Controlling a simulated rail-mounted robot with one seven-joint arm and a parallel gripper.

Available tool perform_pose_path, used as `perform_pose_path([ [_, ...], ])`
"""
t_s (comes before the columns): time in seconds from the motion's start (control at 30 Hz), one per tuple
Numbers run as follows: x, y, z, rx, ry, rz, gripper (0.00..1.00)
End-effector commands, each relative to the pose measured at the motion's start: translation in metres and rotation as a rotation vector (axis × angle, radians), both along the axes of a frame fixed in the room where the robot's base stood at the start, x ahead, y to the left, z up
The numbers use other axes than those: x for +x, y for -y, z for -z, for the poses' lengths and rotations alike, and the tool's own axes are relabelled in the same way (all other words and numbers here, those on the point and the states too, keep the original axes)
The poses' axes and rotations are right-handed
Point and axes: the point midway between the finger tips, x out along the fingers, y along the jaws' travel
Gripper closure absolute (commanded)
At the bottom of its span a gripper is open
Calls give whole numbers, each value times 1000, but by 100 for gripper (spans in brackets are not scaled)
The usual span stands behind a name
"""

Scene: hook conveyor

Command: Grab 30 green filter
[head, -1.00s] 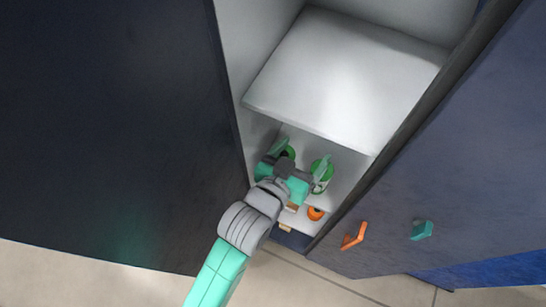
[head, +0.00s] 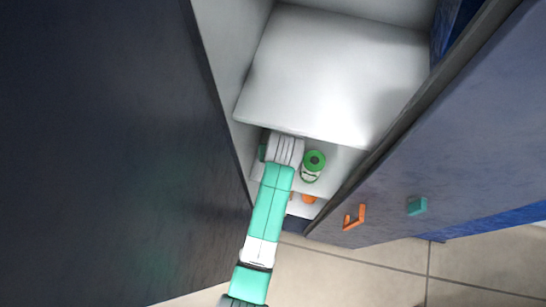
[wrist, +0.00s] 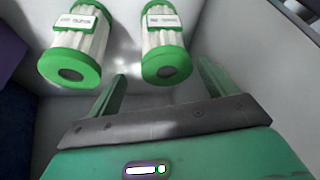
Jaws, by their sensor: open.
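Two filters with white pleated bodies, green end caps and a white label show in the wrist view: a left filter (wrist: 75,42) and a right filter (wrist: 165,42). The label print is too small to read. My gripper (wrist: 161,72) is open and empty; its green fingers point toward the filters, with the right filter's near end roughly between them in the picture. I cannot tell any contact. In the head view one green-topped filter (head: 314,161) stands on the lower shelf, right of my arm. My arm hides my gripper's jaws there.
A white upper shelf (head: 325,75) overhangs the filters' compartment. An orange item (head: 308,198) lies below, partly hidden. Dark blue cabinet faces flank the opening; the right one carries an orange handle (head: 354,217) and a teal handle (head: 417,206).

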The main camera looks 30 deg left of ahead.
Motion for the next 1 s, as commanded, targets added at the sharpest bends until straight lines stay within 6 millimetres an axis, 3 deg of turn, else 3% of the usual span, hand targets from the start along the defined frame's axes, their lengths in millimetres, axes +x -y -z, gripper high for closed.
perform_pose_path([
  [0.2, 4, -4, 17, -1, -1, -1, 17],
  [0.5, 12, -16, 61, 0, -1, 0, 17],
  [0.73, 13, -17, 63, 0, 1, 0, 17],
  [0.77, 13, -17, 63, 0, 1, 0, 19],
  [1.0, 13, -16, 63, -1, 2, -1, 66],
])
